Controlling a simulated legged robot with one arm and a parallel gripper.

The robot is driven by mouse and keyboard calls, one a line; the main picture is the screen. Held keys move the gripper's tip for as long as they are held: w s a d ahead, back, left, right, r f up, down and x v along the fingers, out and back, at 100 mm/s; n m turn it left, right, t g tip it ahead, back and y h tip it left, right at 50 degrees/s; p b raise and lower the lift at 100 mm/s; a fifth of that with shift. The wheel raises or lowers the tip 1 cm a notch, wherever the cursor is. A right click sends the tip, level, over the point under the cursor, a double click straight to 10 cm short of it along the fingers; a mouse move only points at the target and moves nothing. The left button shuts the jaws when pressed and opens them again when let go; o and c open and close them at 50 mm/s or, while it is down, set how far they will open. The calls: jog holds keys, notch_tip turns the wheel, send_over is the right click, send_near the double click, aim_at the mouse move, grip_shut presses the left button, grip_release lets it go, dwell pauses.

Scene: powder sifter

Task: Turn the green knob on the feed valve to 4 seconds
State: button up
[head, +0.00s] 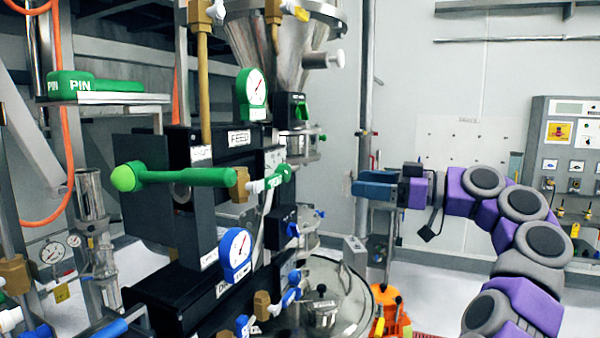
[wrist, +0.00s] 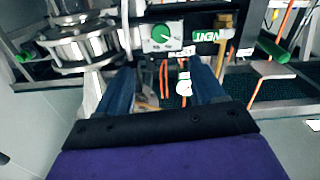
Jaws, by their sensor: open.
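In the wrist view a round green knob (wrist: 162,33) with a pale mark sits on a light grey plate, ahead of my gripper. The plate's scale is too small to read. In the head view a green knob (head: 302,109) shows side-on on a dark box below the steel hopper; it looks like the same one. My gripper (head: 358,187) is open, with blue fingers pointing left, to the right of and lower than that knob. In the wrist view my gripper (wrist: 163,80) has its fingers apart with nothing held between them. The knob is apart from both fingers.
A long green lever (head: 190,177) sticks out left from the black FEED block (head: 238,138). A green-rimmed gauge (head: 252,94) and a blue-rimmed gauge (head: 236,255) stand nearby. A vertical steel post (head: 364,100) rises near my gripper. A control panel (head: 570,160) is at far right.

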aim_at(289, 175)
jog(key=x, duration=1.7)
jog(key=shift+a+b, duration=0.15)
jog(key=shift+b, duration=0.2)
